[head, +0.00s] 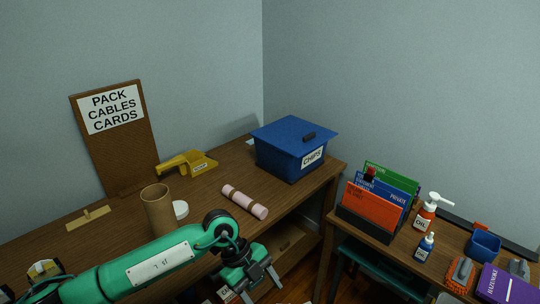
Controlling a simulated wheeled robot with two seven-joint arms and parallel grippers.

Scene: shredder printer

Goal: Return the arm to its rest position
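My green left arm comes in from the lower left across the front of the brown desk (100,250). Its gripper (260,287) hangs down past the desk's front edge at the bottom of the head view. Its two grey fingers are spread apart, and I see nothing held between them. My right arm and gripper are not in view.
Near my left arm are a cardboard tube (157,210) and a pink roll (244,201). A blue lidded box (293,148) stands farther back. The right table holds a file rack (378,200), an oil bottle (425,215) and a blue cup (483,247).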

